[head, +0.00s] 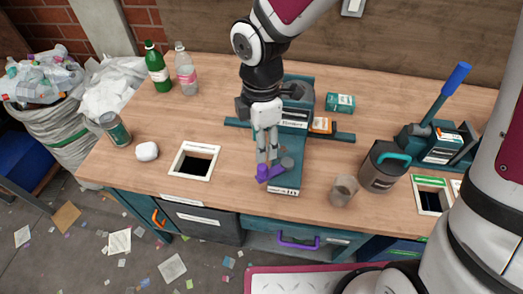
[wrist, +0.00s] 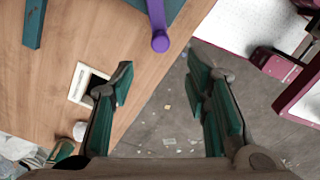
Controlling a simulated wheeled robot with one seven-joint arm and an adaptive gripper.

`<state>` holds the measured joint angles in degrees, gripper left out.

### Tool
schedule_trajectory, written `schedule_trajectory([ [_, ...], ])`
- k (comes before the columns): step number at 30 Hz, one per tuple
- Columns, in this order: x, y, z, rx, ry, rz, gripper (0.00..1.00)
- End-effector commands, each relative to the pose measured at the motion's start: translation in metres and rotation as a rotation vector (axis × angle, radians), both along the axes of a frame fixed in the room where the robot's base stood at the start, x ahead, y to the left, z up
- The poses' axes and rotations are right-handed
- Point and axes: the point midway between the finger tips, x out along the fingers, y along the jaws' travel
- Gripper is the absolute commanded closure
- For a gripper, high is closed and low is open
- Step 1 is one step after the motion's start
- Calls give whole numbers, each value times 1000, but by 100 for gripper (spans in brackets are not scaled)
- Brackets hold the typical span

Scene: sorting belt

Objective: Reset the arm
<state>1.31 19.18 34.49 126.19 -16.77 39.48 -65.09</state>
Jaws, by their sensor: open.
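My gripper (head: 268,157) hangs from the arm over the front of the table, close above the purple handle (head: 268,173) of a dark teal device (head: 287,170). In the wrist view my gripper (wrist: 160,82) has its two dark green fingers wide apart. Nothing is between them; table edge and floor show through the gap. The purple handle (wrist: 157,25) shows at the top there, beyond the fingertips. I cannot tell the exact height of my gripper above the handle. The arm hides part of the device.
The wooden table (head: 225,215) holds a white-framed opening (head: 172,174), a crumpled white piece (head: 147,151), a can (head: 115,129), two bottles (head: 157,67), a grey pitcher (head: 378,175), a cup (head: 343,191) and a blue-handled lever press (head: 446,95). Litter covers the floor.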

Motion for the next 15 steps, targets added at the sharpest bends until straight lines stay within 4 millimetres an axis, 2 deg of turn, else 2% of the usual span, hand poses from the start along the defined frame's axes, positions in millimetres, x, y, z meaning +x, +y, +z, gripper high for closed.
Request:
schedule_trajectory([
  [4,0,0,6,-1,1,0,57],
  [15,0,0,7,0,1,0,57],
])
